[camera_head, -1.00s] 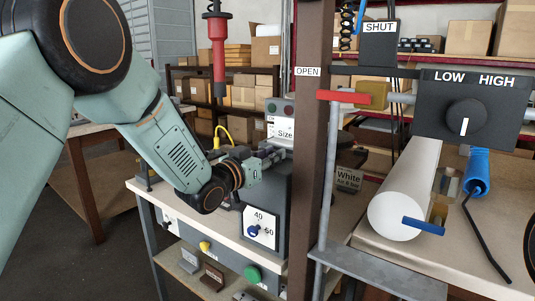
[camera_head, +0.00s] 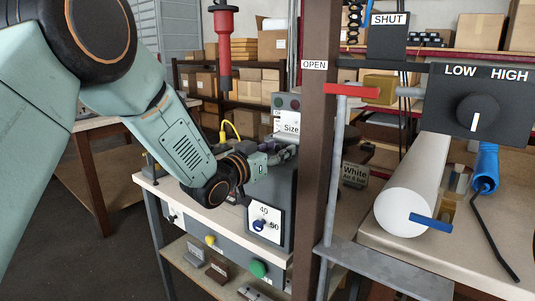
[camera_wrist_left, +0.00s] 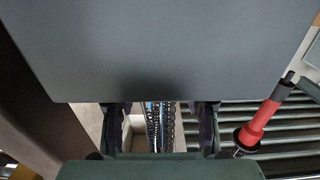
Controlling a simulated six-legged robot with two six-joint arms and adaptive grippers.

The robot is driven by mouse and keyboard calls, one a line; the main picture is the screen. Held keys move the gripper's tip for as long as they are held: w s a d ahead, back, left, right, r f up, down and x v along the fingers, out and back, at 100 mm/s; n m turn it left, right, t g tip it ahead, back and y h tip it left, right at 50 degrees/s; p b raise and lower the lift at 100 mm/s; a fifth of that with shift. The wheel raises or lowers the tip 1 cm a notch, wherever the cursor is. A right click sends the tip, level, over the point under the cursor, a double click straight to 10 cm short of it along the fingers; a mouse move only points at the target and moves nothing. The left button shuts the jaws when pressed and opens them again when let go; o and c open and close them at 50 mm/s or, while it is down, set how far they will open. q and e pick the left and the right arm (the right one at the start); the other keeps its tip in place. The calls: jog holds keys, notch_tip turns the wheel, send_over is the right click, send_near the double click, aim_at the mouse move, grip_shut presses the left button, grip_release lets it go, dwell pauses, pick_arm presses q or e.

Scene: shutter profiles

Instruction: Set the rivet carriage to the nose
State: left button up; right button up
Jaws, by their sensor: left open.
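My left gripper (camera_head: 285,152) is at the top of a dark grey machine housing (camera_head: 282,190) on the bench, beside its back edge. The housing bears a white dial plate (camera_head: 264,223) marked 40 and 60 with a blue knob. In the left wrist view the gripper's two dark fingers (camera_wrist_left: 160,128) are apart, with nothing seen between them but background. A large plain grey surface (camera_wrist_left: 160,45) fills the top of that view. I cannot make out a rivet carriage or nose for certain; the fingers and housing may hide them. My right gripper is not in view.
A red hanging tool (camera_head: 223,50) is above and left of the housing; it also shows in the left wrist view (camera_wrist_left: 262,118). A brown post (camera_head: 314,150) stands close to the right. Beyond it are a red lever (camera_head: 352,91), a white roll (camera_head: 410,195) and a LOW/HIGH box (camera_head: 478,105).

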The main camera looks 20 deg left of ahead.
pick_arm(q)
jog(key=v, duration=1.2)
jog(key=shift+r, duration=0.1)
jog(key=s+f+n+g+y, duration=0.2)
jog(key=s+f+g, duration=0.3)
jog(key=f, duration=0.8)
jog(key=s+f+n+g+y, duration=0.35)
jog(key=s+f, duration=0.35)
jog(key=f, duration=0.6)
jog(key=s+f+g, duration=0.2)
jog(key=s+f, duration=0.3)
jog(key=s, duration=0.4)
jog(key=s+f+g, duration=0.3)
jog(key=s+f, duration=0.2)
jog(key=s, duration=0.4)
jog(key=s+f+m+g, duration=0.1)
jog(key=s+f+g, duration=0.2)
jog(key=s+f, duration=0.3)
jog(key=s, duration=0.2)
jog(key=shift+s+y, duration=0.35)
jog(key=shift+s, duration=0.05)
